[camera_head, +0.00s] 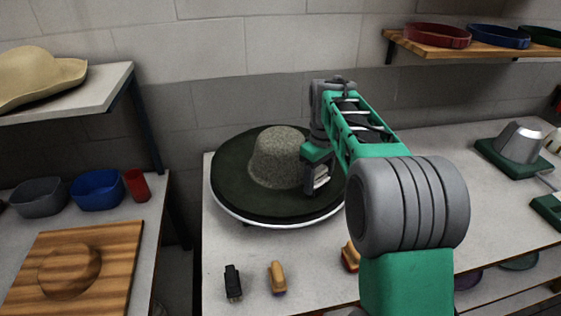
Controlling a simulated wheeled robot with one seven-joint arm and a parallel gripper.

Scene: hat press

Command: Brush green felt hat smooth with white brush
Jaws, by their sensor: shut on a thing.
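The green felt hat (240,195) lies brim-down on a round stand with a white rim (262,222) on the middle table. Its wide brim is dark green, and its crown (280,155) looks paler, grey and speckled. My gripper (318,175) points down over the right part of the brim, beside the crown. It is shut on the white brush (322,182), of which only a small pale part shows between the fingers. I cannot tell whether the brush touches the felt. My arm hides part of the table to the right.
A black brush (233,283), a tan brush (277,277) and another brush (350,256), partly behind my arm, lie at the table's front. A steamer-like metal device (519,140) stands at right. Bowls (97,190) and a wooden board (120,270) are on the left table.

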